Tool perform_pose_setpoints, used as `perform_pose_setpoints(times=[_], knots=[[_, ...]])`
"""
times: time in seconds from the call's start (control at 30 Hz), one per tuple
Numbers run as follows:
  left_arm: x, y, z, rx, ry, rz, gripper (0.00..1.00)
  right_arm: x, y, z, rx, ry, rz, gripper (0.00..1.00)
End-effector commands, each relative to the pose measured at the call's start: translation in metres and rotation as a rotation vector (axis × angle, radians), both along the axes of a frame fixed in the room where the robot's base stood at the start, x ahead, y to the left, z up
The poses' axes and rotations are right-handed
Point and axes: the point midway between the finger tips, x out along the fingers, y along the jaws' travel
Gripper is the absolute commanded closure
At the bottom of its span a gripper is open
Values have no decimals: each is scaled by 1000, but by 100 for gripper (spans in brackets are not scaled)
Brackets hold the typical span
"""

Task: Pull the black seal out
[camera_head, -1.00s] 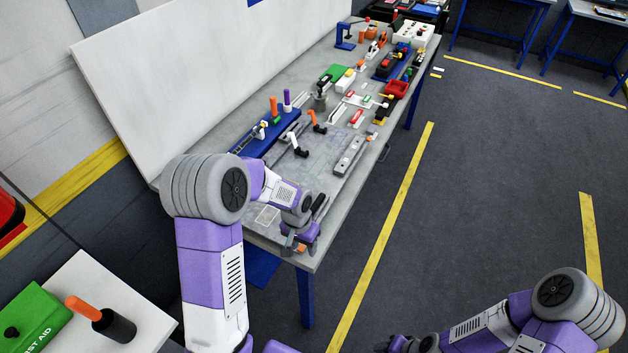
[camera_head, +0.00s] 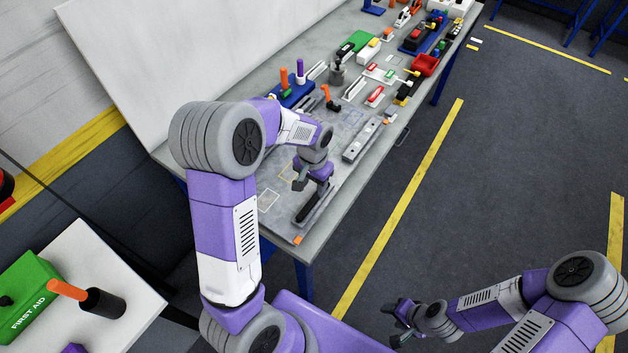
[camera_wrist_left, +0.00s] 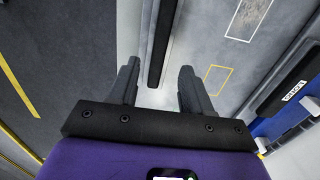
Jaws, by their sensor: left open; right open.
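The black seal appears as a long dark strip (camera_head: 308,209) on a pale grey bar (camera_head: 327,207) near the front of the workbench. In the left wrist view the dark strip (camera_wrist_left: 161,38) lies lengthwise along the pale bar, ahead of and between my fingers. My left gripper (camera_head: 312,190) is open above the bar, by the strip's far end in the head view. My right gripper (camera_head: 397,318) is open and empty over the floor, away from the bench.
The grey workbench (camera_head: 250,222) carries a long grey block (camera_head: 362,140), a blue fixture with orange and purple pegs (camera_head: 292,93) and several parts farther back. A white side table (camera_head: 128,275) with a green first aid box (camera_head: 28,290) stands at lower left. Floor to the right is clear.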

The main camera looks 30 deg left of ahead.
Motion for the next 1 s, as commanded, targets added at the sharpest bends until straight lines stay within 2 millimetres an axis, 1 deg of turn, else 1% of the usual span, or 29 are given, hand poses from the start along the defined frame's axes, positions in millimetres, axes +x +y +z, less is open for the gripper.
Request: perform_pose_setpoints(times=[0.03, 0.1, 0.5, 0.6, 0.77, 1.0], knots=[[0, 0, -9, 0, 1, 0, 51, 0, 0, -8, 0, -1, 0, 47], [0, 0, -16, 0, 1, 0, 51, 0, 0, -13, 0, -1, 0, 47], [0, 0, -56, 0, 1, 0, 51, 0, 0, -44, 0, -1, 0, 47], [0, 0, -63, 0, 1, 0, 51, 0, 0, -49, 0, -1, 0, 47], [0, 0, -68, 0, 0, 0, 51, 0, 0, -53, 0, -1, 0, 47], [0, 0, -68, 0, 0, 0, 51, 0, 0, -52, 0, -1, 0, 47]])
